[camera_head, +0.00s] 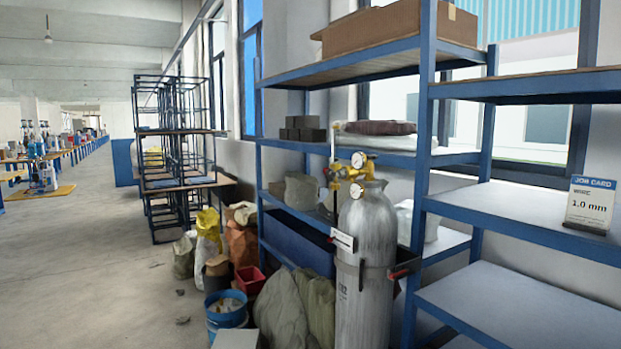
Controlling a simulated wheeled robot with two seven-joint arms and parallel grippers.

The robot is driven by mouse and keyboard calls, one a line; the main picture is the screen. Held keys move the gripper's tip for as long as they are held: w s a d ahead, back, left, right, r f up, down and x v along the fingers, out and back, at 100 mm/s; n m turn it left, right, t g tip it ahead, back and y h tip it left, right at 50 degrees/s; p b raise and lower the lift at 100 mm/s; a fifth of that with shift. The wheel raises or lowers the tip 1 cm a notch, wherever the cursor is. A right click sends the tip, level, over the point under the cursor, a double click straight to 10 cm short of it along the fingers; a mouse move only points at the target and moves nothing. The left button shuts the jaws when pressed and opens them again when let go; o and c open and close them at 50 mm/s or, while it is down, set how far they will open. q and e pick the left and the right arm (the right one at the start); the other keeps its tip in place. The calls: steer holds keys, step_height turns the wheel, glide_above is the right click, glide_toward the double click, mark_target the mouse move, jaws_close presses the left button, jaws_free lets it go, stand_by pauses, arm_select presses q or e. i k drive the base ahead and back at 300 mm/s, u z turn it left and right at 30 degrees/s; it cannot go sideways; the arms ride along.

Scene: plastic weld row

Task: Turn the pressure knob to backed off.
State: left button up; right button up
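A grey gas cylinder (365,260) stands upright in front of the blue shelving. A brass regulator (350,172) with two round gauges (360,160) sits on its top. The pressure knob is probably part of this brass fitting, but it is too small to make out, and so is its setting. A white tag (343,240) hangs at the cylinder's left shoulder. A red-ended piece (399,273) sticks out at the cylinder's right side. Neither of my grippers shows in the head view.
Blue shelves (425,150) stand behind and right of the cylinder, with a job card (590,204) reading 1.0 mm. Sacks (285,310), a blue bucket (226,308) and a red bin (250,279) crowd the floor to its left. Open floor (90,260) lies farther left.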

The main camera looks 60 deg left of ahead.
mark_target(331, 175)
steer(key=u, duration=1.75)
steer(key=k, duration=0.55)
steer(key=u, duration=1.05)
steer(key=i, duration=1.65)
steer(key=z, duration=0.65)
steer(key=i, duration=1.25)
steer(key=z, duration=1.15)
